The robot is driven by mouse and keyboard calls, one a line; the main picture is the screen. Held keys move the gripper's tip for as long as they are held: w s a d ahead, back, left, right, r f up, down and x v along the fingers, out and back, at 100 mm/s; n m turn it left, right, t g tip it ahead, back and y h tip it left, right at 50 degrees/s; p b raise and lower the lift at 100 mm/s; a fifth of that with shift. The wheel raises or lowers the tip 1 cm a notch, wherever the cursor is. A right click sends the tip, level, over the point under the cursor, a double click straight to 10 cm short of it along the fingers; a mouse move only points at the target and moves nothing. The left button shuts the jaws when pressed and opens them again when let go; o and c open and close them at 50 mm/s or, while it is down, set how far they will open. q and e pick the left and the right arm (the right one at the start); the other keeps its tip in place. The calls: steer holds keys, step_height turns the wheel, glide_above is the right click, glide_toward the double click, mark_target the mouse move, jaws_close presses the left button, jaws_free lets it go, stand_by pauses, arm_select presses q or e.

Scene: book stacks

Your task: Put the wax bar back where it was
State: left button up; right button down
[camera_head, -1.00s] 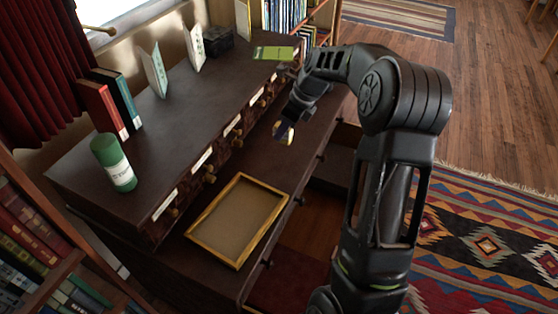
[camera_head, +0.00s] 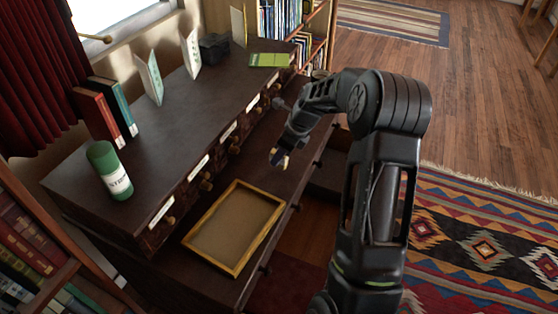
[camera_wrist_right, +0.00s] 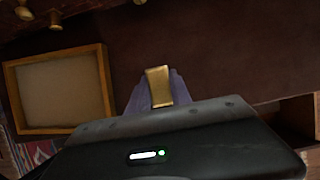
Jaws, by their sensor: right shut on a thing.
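My right gripper (camera_head: 279,156) is above the lower ledge of the dark cabinet, between the drawer fronts and the ledge's outer edge. It is shut on the wax bar, a small yellowish-tan block that shows at its tips (camera_head: 285,161). In the right wrist view the wax bar (camera_wrist_right: 158,86) stands out between purple fingertips (camera_wrist_right: 155,98). A shallow gold-framed tray (camera_head: 187,240) lies on the ledge nearer to me, apart from the gripper. It also shows at the left of the wrist view (camera_wrist_right: 104,85) and looks empty. My left gripper is out of view.
The cabinet top (camera_head: 160,118) bears a green cylinder (camera_head: 110,170), two upright books (camera_head: 112,108), standing cards (camera_head: 151,77), a dark box (camera_head: 213,47) and a flat green booklet (camera_head: 270,60). Knobbed drawers (camera_head: 199,166) face the ledge. An open drawer (camera_head: 325,180) sits below right.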

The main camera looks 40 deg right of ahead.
steer(key=shift+f, duration=1.2)
steer(key=shift+f, duration=0.1)
steer(key=c, duration=1.2)
jaws_free()
steer(key=shift+o, duration=0.2)
steer(key=v, duration=1.2)
